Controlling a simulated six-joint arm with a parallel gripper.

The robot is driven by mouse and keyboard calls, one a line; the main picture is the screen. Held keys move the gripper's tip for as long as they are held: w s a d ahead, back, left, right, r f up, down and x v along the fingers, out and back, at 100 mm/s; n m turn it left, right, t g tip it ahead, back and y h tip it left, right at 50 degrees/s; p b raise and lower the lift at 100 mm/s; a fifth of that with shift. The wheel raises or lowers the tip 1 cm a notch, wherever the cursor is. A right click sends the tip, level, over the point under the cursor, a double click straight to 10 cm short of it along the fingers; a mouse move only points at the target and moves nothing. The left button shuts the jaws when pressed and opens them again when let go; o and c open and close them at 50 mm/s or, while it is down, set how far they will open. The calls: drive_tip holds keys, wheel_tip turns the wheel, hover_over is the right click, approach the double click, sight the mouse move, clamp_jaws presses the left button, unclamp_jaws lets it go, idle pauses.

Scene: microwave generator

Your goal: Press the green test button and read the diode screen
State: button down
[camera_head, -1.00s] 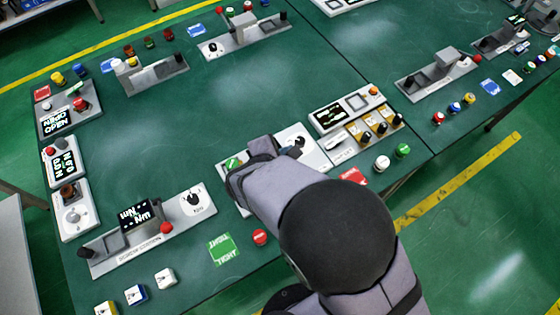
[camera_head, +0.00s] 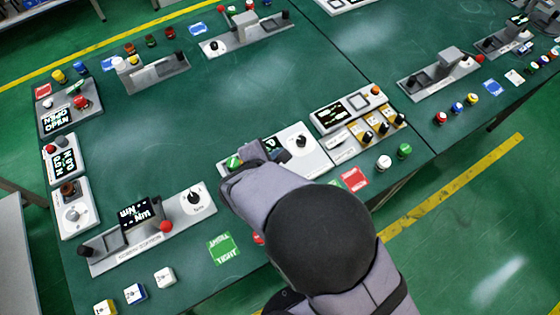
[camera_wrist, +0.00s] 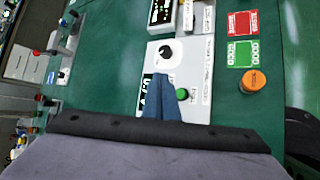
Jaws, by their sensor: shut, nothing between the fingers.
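The tester is a white panel (camera_wrist: 185,55) with a black knob, a small dark screen and a green test button. The green button (camera_wrist: 182,94) shows just right of my fingers in the wrist view, and at the panel's left end in the head view (camera_head: 234,162). The diode screen (camera_wrist: 147,88) is lit with pale characters; my fingers partly cover it and I cannot read it fully. My gripper (camera_wrist: 163,78) is shut and empty, its blue fingers over the panel between screen and button. Contact with the button is not visible. In the head view my arm hides most of the fingers.
Beside the tester stands another panel (camera_head: 343,112) with a screen and knobs. An orange button (camera_wrist: 253,81), a red card (camera_wrist: 242,23) and a green card (camera_wrist: 243,53) lie on the green table. Other devices line the table edges; the table's middle is clear.

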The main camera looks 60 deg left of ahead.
wheel_tip(320, 180, down, 6)
drive_tip(key=b, duration=0.4)
drive_tip(key=shift+f, duration=0.15)
drive_tip(key=shift+f+b, duration=0.55)
drive_tip(key=shift+b, duration=0.05)
drive_tip(key=shift+f+b, duration=0.95)
drive_tip(key=shift+b, duration=0.4)
idle(2.2)
idle(0.4)
drive_tip(key=shift+r+p, duration=0.55)
drive_tip(key=shift+r, duration=0.45)
drive_tip(key=shift+r, duration=0.15)
drive_tip(key=shift+r+p, duration=1.6)
drive_tip(key=shift+r, duration=0.75)
